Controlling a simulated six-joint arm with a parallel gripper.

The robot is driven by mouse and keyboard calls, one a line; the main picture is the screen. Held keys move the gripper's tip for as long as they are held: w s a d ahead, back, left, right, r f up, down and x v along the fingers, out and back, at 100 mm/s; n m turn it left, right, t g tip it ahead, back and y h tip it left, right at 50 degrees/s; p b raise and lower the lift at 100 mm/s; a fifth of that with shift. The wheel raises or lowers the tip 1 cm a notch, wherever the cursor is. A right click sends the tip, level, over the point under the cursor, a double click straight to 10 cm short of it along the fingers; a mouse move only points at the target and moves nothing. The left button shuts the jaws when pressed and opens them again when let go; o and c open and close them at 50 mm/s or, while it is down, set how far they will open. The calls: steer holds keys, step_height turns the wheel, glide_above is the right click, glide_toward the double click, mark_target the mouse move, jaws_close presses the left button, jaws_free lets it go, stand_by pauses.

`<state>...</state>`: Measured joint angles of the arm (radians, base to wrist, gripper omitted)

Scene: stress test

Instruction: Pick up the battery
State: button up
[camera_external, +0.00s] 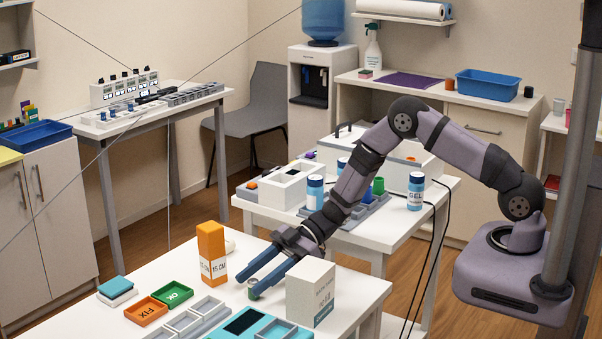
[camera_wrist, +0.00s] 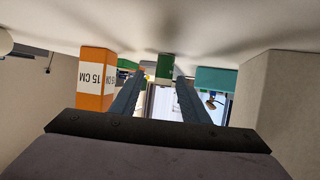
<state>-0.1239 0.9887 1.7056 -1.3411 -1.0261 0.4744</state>
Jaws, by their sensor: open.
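A small grey-green cylinder, apparently the battery (camera_external: 253,293), stands on the white front table near my fingertips. In the wrist view, which looks upside down, a small green upright shape (camera_wrist: 165,66) shows between the fingertips and may be the same battery. My gripper (camera_external: 246,283) is open, low over the table, with its two blue fingers spread and pointing to the lower left. In the wrist view its fingertips (camera_wrist: 160,78) show no object clamped. The nearer finger partly covers the cylinder in the external view. I cannot tell whether they touch.
An orange 15 CM block (camera_external: 211,252) stands left of my gripper and a white box (camera_external: 311,291) stands close on the right. Green (camera_external: 172,294) and orange (camera_external: 146,311) trays, a grey divided tray (camera_external: 186,322) and a teal tray (camera_external: 268,322) lie toward the front.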

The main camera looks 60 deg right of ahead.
mark_target(241, 303)
steer(key=shift+s+p+x, duration=0.2)
steer(key=shift+p+x, duration=0.65)
steer(key=shift+x, duration=1.75)
jaws_close()
